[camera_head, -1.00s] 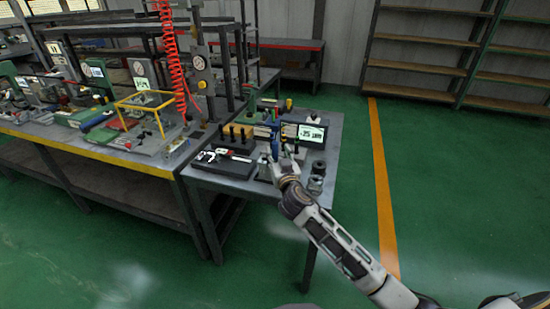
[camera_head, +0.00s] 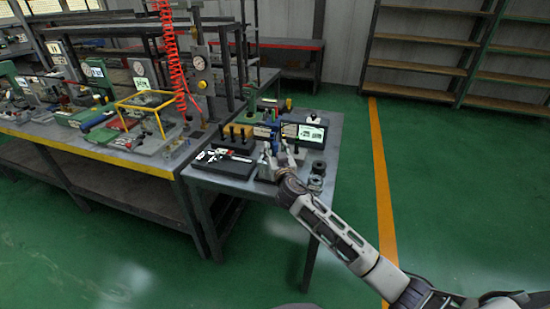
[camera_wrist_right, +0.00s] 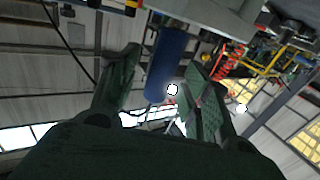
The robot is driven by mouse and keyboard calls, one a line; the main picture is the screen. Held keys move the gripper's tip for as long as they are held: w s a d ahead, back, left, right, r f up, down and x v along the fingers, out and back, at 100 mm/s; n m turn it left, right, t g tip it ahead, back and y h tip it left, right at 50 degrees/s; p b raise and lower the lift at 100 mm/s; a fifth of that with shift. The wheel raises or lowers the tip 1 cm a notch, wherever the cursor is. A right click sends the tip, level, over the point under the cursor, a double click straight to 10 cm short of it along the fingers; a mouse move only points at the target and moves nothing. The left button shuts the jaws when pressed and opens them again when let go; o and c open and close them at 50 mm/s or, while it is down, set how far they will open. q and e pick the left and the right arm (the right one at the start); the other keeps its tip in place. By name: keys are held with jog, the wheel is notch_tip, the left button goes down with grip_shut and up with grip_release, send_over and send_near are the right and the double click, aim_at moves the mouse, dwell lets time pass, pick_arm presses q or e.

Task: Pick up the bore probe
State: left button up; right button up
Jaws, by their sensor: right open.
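The bore probe (camera_wrist_right: 165,65) shows in the right wrist view as a blue cylindrical handle between the fingers of my right gripper (camera_wrist_right: 163,72). The fingers stand apart on either side of it, and I see a gap on each side. In the head view my right gripper (camera_head: 278,153) is open at the small grey table, in front of the display; its fingers and wrist largely hide the probe there. My left gripper is not in view.
A display (camera_head: 303,133) stands just behind my right gripper. A black tray with tools (camera_head: 225,163) lies to the left, and dark ring-shaped parts (camera_head: 317,178) stand to the right. The long bench (camera_head: 90,147) at left is crowded. Green floor on the right is clear.

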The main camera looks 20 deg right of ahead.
jog(key=shift+w+d, duration=0.1)
jog(key=shift+w, duration=0.45)
jog(key=shift+r, duration=0.1)
grip_shut()
dwell(0.4)
